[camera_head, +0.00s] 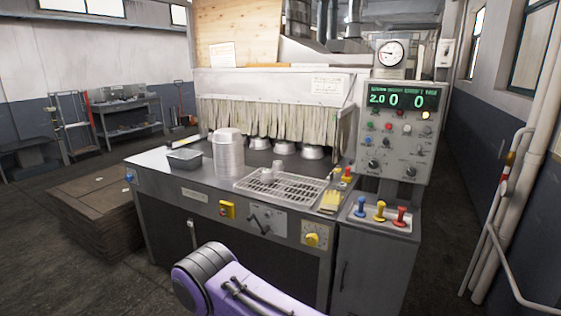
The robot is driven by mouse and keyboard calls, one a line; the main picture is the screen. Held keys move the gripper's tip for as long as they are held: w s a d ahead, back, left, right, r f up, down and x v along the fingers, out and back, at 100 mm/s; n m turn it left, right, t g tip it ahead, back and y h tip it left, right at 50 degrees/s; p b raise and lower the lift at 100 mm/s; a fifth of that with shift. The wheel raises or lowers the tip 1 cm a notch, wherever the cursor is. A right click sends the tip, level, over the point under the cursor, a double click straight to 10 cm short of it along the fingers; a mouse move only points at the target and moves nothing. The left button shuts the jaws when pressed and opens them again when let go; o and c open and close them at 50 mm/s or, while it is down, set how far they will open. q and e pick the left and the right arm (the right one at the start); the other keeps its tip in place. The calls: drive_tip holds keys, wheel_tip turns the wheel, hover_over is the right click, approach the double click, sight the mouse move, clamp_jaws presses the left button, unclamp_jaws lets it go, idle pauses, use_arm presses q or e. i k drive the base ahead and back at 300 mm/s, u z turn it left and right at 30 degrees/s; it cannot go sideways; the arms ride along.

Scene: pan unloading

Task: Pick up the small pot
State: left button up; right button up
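On the metal grate (250,187) on top of the grey machine, a small silvery pot-like vessel (267,175) stands near the back edge, with another small one (277,165) close behind it. Both are too small to make out in detail. A tall stack of round metal pans (229,158) stands just left of the grate. Several round metal pots sit in a row at the back by the hanging strips, such as the left one (260,143) and the right one (312,152). Neither of my grippers is in view. A purple link of one of my arms shows at the bottom middle.
A grey rectangular tray (185,159) lies left of the pan stack. A yellow object (330,201) stands right of the grate. Coloured knobs (380,211) and a control panel (398,132) are at the right. The machine top is bare in front of the stack.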

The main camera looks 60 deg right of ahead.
sight(278, 165)
drive_tip(key=z, duration=0.35)
drive_tip(key=i, duration=1.7)
drive_tip(key=z, duration=1.2)
drive_tip(key=i, duration=1)
drive_tip(key=z, duration=1)
